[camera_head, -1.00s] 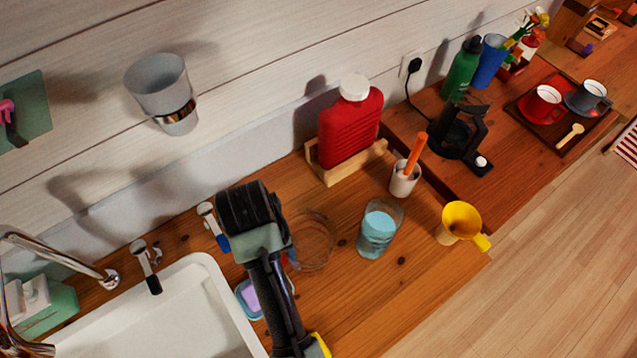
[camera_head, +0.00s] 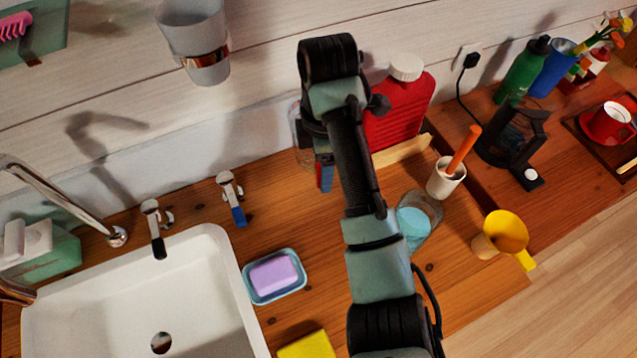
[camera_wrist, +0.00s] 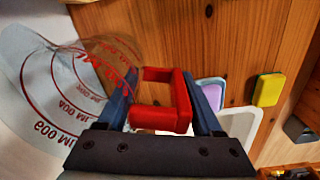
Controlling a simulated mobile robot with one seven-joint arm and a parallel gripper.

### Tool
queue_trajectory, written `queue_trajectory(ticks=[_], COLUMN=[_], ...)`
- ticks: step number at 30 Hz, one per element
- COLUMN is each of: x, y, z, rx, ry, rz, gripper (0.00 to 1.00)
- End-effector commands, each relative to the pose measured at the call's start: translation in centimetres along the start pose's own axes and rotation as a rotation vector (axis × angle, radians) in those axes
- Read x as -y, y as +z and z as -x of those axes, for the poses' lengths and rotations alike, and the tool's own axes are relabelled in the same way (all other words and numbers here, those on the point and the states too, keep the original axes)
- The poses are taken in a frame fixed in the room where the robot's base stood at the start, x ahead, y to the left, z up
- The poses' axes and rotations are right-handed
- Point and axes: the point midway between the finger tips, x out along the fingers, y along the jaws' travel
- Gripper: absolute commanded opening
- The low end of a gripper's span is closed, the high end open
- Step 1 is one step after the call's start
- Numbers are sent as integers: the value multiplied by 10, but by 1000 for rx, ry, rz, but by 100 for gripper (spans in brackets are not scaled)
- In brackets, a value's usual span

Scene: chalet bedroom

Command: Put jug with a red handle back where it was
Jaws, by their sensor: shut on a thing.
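The clear measuring jug (camera_wrist: 70,88) has red markings and a red handle (camera_wrist: 165,117). In the wrist view, my gripper (camera_wrist: 163,100) is shut on this handle, with a dark blue finger on each side. The jug's clear body extends to the left, partly cut off by the frame edge. In the head view, my gripper (camera_head: 324,178) is near the wall, left of the red canister. Only a sliver of the jug (camera_head: 298,133) shows beside my arm; the rest is hidden. Its height above the counter is unclear.
A red canister (camera_head: 400,115) stands right of my arm. A soap dish (camera_head: 275,296) and the sink (camera_head: 110,300) are left. A grey wall cup (camera_head: 193,40) hangs above.

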Motion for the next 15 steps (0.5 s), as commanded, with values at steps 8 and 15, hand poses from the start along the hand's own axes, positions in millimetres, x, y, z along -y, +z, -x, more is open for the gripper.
queue_trajectory(ticks=[8, 15], x=[-6, -5], y=[21, 22], z=[4, -18], rx=[-8, -13], ry=[-1, -2], rz=[249, 282], gripper=[0, 0])
